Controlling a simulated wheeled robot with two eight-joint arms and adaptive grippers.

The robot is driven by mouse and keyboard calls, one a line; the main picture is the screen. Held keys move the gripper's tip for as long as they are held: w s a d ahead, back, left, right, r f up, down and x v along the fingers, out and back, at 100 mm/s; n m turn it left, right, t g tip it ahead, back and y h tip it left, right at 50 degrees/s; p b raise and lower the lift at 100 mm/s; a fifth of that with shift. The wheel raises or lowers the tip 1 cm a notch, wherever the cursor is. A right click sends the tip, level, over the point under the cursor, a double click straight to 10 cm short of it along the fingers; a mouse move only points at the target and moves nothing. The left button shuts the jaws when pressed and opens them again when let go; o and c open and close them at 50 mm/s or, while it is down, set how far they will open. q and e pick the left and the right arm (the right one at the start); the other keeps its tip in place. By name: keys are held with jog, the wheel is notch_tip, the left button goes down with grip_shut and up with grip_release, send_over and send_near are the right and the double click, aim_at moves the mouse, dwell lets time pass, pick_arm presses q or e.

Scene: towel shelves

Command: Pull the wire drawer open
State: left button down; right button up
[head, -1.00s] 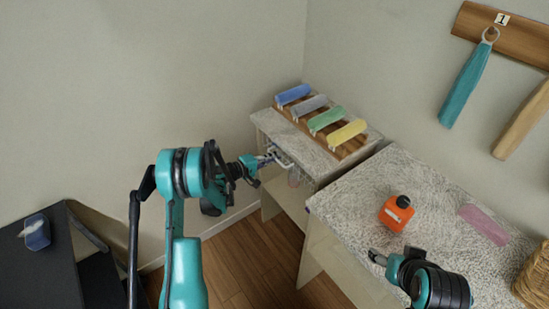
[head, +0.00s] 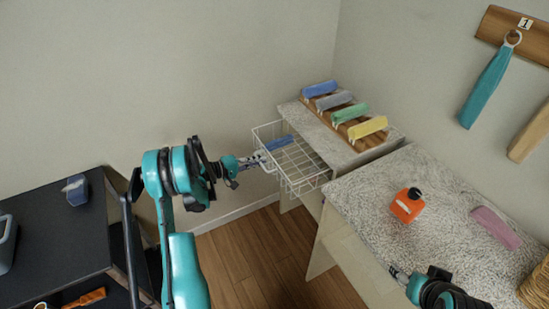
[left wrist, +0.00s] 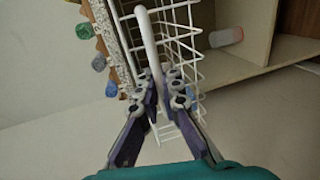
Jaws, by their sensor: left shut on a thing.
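The white wire drawer (head: 305,165) stands well out from under the speckled shelf top at the back, and its basket shows from above. A blue item (head: 279,142) lies inside it. My left gripper (head: 260,161) is at the drawer's left front, shut on its white handle. In the left wrist view the handle (left wrist: 147,38) runs between the fingers of the left gripper (left wrist: 161,88), with the wire drawer (left wrist: 182,42) beside it. My right gripper (head: 399,273) is over the front edge of the nearer shelf; its jaw opening is too small to judge.
Rolled towels, including a yellow one (head: 367,127), lie on a wooden rack above the drawer. An orange bottle (head: 406,206) and pink cloth (head: 496,227) lie on the nearer top. A black cart (head: 55,235) stands left. Wood floor (head: 245,250) is clear between.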

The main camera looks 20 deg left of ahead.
pick_arm(q)
jog(key=shift+f+v, duration=0.25)
jog(key=shift+v, duration=0.95)
jog(key=shift+f+v, duration=0.25)
jog(key=shift+v, duration=0.9)
jog(key=shift+s, duration=0.15)
jog(key=c, duration=1.7)
grip_release()
jog(key=shift+a, duration=0.1)
jog(key=v, duration=1.2)
jog(key=shift+f, duration=0.1)
